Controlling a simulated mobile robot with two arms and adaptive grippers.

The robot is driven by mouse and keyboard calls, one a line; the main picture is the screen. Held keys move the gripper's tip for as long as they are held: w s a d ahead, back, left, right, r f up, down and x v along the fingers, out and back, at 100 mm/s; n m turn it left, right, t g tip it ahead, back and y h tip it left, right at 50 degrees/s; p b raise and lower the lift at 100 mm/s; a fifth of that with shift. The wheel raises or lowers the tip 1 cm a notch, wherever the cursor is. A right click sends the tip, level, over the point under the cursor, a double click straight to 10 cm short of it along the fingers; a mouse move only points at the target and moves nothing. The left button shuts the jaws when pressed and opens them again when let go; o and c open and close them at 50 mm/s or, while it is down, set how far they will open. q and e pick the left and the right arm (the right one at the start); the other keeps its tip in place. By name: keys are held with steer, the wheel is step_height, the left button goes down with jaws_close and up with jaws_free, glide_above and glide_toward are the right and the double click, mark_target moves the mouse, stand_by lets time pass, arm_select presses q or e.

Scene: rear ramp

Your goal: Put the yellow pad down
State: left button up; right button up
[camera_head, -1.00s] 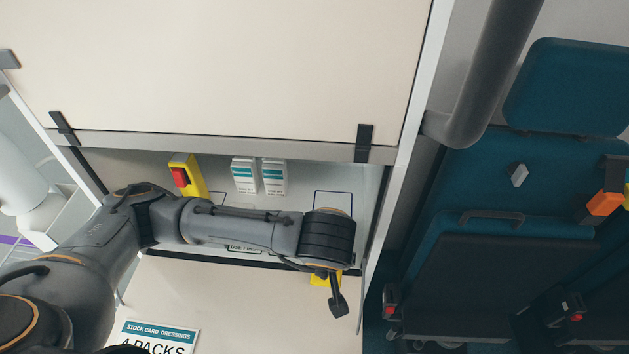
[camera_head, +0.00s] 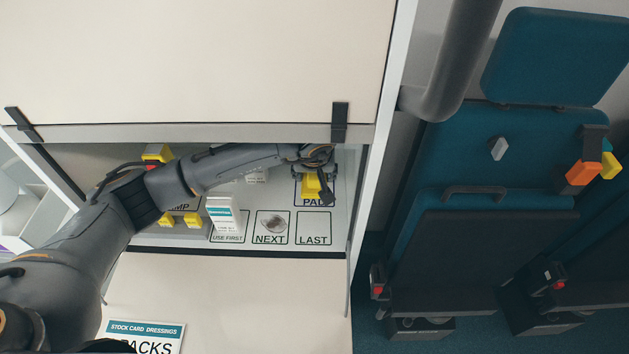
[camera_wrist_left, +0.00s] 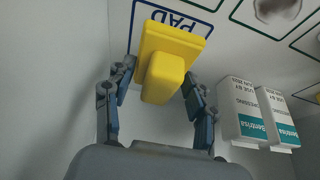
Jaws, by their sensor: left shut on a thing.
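The yellow pad (camera_head: 310,188) is between the fingers of my left gripper (camera_head: 319,178), inside the cupboard at the right end of the shelf. In the left wrist view the yellow pad (camera_wrist_left: 168,62) has a wide plate and a raised block, with my left gripper (camera_wrist_left: 158,88) shut on it. It overlaps the printed outline labelled PAD (camera_wrist_left: 172,17); the same label shows partly covered in the head view (camera_head: 310,203). I cannot tell whether the pad touches the shelf. My right gripper is not in view.
White dressing packs (camera_head: 222,212) stand left of the PAD outline; in the wrist view two packs (camera_wrist_left: 241,112) are right of the gripper. The LAST outline (camera_head: 314,229) is empty. Side walls and the raised door enclose the shelf.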

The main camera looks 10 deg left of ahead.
mark_target(315, 181)
arm_select(q)
steer(key=shift+w+a, duration=0.1)
steer(key=shift+w, duration=0.3)
step_height(315, 181, down, 3)
steer(key=shift+r+b, duration=0.1)
steer(key=shift+b, duration=0.75)
steer(key=shift+w+f, duration=0.1)
steer(key=shift+f, duration=0.3)
steer(key=shift+r, duration=0.1)
steer(key=o, duration=1)
steer(key=shift+f, duration=0.2)
